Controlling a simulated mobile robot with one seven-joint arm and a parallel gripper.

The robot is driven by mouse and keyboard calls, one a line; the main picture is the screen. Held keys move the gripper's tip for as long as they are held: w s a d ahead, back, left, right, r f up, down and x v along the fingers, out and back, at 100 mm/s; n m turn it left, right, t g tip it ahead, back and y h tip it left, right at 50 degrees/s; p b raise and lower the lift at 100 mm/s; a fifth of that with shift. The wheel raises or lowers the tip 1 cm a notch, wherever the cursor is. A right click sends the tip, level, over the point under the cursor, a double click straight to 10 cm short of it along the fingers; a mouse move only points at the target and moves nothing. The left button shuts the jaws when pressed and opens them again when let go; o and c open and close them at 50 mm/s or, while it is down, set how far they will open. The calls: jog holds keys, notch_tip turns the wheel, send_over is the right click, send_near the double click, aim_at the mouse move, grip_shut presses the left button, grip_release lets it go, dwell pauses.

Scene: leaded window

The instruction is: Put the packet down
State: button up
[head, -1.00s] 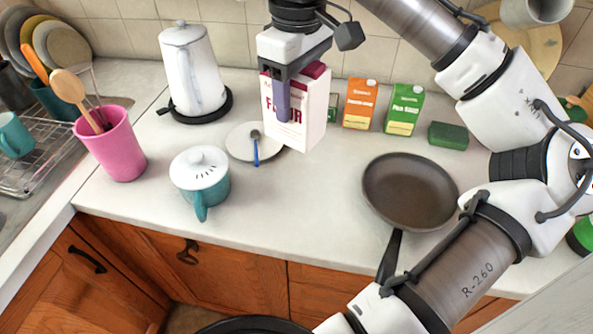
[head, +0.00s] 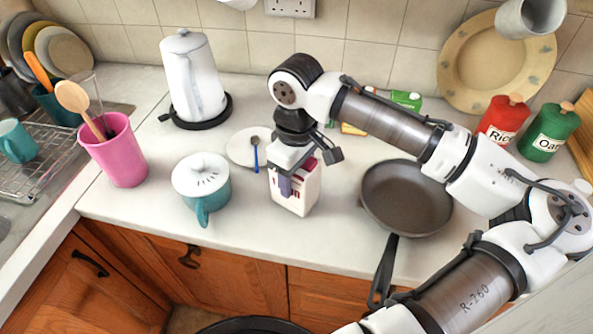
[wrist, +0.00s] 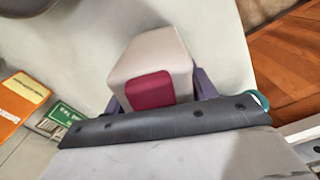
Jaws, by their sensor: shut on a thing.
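The packet (head: 295,196) is a white flour carton with a dark red patch on its top. In the head view it is upright at the counter, between the teal lidded pot and the frying pan. My gripper (head: 287,184) is shut on its upper part from above. The packet's base appears at the level of the countertop (head: 335,235), but I cannot tell for sure whether it touches. In the wrist view the packet (wrist: 152,72) sits between my two purple fingers, its top and red patch showing. My arm hides part of the packet's label and the cartons behind.
The teal pot (head: 201,187) stands left of the packet and the frying pan (head: 406,197) right, its handle over the front edge. A small plate (head: 240,147) with a blue spoon lies behind left. A kettle (head: 193,75) and pink utensil cup (head: 115,152) are further left.

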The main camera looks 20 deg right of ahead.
jog(key=shift+f, duration=0.2)
jog(key=o, duration=1.3)
jog(key=shift+o, duration=0.2)
notch_tip(320, 180, up, 12)
jog(key=shift+r+b, duration=0.2)
jog(key=shift+b, duration=0.55)
